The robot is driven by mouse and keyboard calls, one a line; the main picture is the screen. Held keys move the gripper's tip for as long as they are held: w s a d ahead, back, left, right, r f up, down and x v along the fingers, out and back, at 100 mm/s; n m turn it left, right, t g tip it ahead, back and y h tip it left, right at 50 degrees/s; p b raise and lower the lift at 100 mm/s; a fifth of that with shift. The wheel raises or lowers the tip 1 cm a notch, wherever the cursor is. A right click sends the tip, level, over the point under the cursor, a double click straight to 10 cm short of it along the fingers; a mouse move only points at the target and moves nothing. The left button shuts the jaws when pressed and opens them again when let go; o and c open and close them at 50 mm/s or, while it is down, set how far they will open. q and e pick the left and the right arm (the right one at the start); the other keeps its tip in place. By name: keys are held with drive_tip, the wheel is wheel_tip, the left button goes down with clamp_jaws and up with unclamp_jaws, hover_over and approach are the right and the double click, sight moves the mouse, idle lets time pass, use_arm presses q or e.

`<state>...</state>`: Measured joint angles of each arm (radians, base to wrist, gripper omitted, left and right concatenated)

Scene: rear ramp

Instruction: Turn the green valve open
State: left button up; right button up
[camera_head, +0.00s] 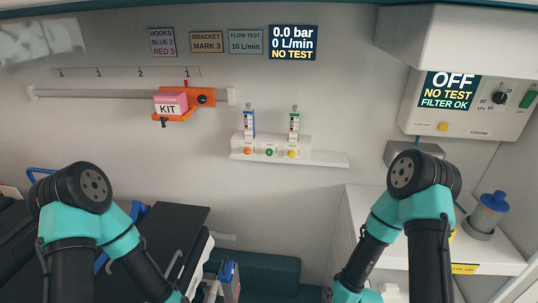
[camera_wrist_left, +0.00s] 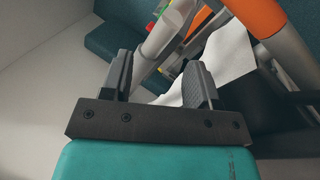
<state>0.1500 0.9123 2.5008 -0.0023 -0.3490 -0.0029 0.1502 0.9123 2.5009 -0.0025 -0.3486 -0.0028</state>
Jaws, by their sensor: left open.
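On the back wall in the head view, a white panel (camera_head: 262,145) carries two upright flow meters. One is blue-marked (camera_head: 249,122) and one is green-marked (camera_head: 294,122). A small green round fitting (camera_head: 269,152) sits between an orange one and a yellow one on the panel. I cannot tell which green part is the valve. My left gripper (camera_wrist_left: 160,78) is open and empty in the left wrist view, pointing at a pale cylinder (camera_wrist_left: 163,32) with a green band and apart from the wall panel. My right gripper is out of view.
A wall display (camera_head: 292,43) reads 0.0 bar, 0 L/min, NO TEST. A pink KIT box (camera_head: 170,103) sits in an orange bracket on a rail. A control box (camera_head: 465,104) reads OFF. A dark stretcher (camera_head: 165,232) is at lower left.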

use_arm(q)
drive_tip(key=w+d+r+m+t, duration=0.1)
drive_tip(key=w+d+r+t, duration=0.4)
drive_tip(key=w, duration=0.5)
drive_tip(key=w+d+r+m+t, duration=0.1)
drive_tip(key=w+d+r+t, duration=0.3)
drive_tip(key=w+r, duration=0.55)
drive_tip(key=w+d+r+t, duration=0.3)
drive_tip(key=d+r, duration=0.4)
drive_tip(key=r, duration=0.4)
drive_tip(key=w+d+r+t, duration=0.4)
drive_tip(key=d+r, duration=0.4)
drive_tip(key=r, duration=0.3)
drive_tip(key=shift+w+m+t+h, duration=0.3)
drive_tip(key=shift+w+m, duration=0.1)
drive_tip(key=shift+w, duration=0.5)
approach(269, 153)
drive_tip(key=x, duration=0.9)
drive_tip(key=shift+w, duration=0.1)
